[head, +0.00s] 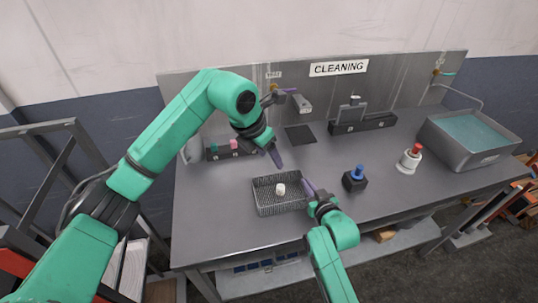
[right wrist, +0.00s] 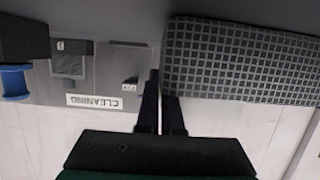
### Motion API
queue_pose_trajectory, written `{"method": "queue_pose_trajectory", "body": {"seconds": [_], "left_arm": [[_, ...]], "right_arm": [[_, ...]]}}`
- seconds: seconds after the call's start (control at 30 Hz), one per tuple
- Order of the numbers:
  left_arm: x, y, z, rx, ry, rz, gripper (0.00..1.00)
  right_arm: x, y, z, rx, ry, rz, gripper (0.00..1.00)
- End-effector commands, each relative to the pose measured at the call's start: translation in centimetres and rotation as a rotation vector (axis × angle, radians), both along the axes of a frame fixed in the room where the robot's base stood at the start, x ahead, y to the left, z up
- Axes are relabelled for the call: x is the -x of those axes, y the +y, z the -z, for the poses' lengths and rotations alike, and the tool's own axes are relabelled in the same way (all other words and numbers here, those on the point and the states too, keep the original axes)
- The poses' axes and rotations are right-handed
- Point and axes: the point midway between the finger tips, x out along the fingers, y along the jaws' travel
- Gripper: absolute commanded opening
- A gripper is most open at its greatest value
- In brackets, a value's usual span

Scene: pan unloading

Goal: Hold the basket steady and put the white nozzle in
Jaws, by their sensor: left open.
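The basket (head: 264,204) is a dark wire-mesh box on the grey table, and its mesh wall fills the upper right of the right wrist view (right wrist: 240,65). The small white nozzle (head: 281,189) shows inside the basket's outline. My left gripper (head: 277,156) is open and sits above and behind the basket, apart from the nozzle. My right gripper (head: 308,188) is at the basket's right end. In the right wrist view its fingers (right wrist: 160,88) are close together at the basket's end wall, one partly hidden by it, so it looks shut on the basket.
A black block with a blue knob (head: 355,178) stands right of my right gripper. Further right are a white piece with a red top (head: 410,158) and a grey tub of water (head: 475,140). Black racks (head: 235,150) (head: 363,123) stand along the back. The front left table is clear.

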Motion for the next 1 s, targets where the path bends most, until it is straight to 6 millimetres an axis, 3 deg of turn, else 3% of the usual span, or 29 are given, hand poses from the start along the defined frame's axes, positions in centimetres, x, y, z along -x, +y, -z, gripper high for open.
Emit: {"method": "queue_pose_trajectory", "body": {"seconds": [0.03, 0.1, 0.5, 0.63, 0.83, 1.0], "left_arm": [[0.0, 0.0, 0.0, 0.0, 0.0, 0.0, 0.64], [0.0, 0.0, 0.0, 0.0, 0.0, 0.0, 0.64], [0.0, 0.0, 0.0, 0.0, 0.0, 0.0, 0.64], [0.0, 0.0, 0.0, 0.0, 0.0, 0.0, 0.64], [0.0, 0.0, 0.0, 0.0, 0.0, 0.0, 0.64], [0.0, 0.0, 0.0, 0.0, 0.0, 0.0, 0.64]], "right_arm": [[0.0, 0.0, 0.0, 0.0, 0.0, 0.0, 0.11], [0.0, 0.0, 0.0, 0.0, 0.0, 0.0, 0.38], [0.7, -0.3, -0.1, 0.001, 0.001, 0.001, 0.38], [3.1, -1.0, -0.9, 0.002, 0.0, -0.001, 0.38], [8.2, -2.7, -2.5, 0.002, 0.003, -0.001, 0.38], [10.6, -3.4, -3.3, 0.001, 0.002, 0.0, 0.38]]}}
